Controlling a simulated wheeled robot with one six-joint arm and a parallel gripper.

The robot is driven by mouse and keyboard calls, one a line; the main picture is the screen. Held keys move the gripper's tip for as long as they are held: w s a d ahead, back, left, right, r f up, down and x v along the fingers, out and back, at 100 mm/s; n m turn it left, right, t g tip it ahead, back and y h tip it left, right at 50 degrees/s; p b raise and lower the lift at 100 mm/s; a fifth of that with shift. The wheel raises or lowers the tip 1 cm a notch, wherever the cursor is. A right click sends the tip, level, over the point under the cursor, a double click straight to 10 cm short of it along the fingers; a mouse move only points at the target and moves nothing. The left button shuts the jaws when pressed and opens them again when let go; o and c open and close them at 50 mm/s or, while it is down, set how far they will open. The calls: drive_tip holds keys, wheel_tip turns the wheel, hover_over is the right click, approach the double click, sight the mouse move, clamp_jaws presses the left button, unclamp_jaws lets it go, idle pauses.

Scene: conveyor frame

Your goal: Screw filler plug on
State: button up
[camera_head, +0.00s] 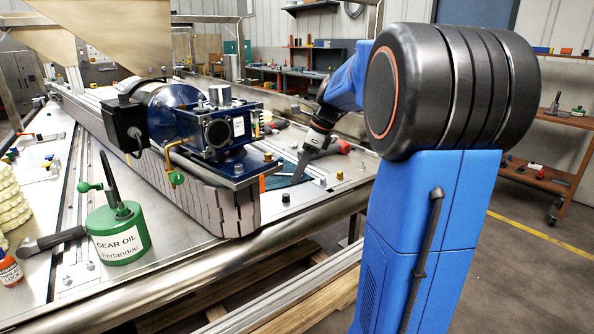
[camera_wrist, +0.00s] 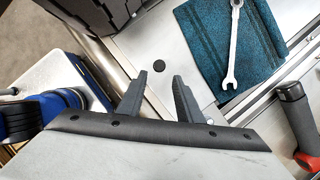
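A small dark round piece (camera_wrist: 159,66) lies on the bare metal top in the wrist view, just beyond the gap between my fingertips. It may be the filler plug, but I cannot tell for sure. My gripper (camera_wrist: 160,80) is open, with nothing between its fingers. In the head view my gripper (camera_head: 300,176) points down over the table, right of the conveyor end. The blue gearbox (camera_head: 194,137) with its motor sits on the conveyor. A silver cylindrical part (camera_head: 220,96) stands on top of it. I cannot make out the filler opening.
A blue cloth (camera_wrist: 198,45) with a wrench (camera_wrist: 234,50) lies right of my fingers in the wrist view, and a dark-handled tool (camera_wrist: 297,115) farther right. A green gear oil can (camera_head: 119,233) stands at the front left. The conveyor end (camera_head: 232,208) is close to my gripper.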

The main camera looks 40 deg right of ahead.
sight(287, 195)
drive_tip(key=shift+x, duration=3.75)
clamp_jaws()
drive_tip(key=shift+r, duration=2.15)
drive_tip(key=shift+s, duration=0.1)
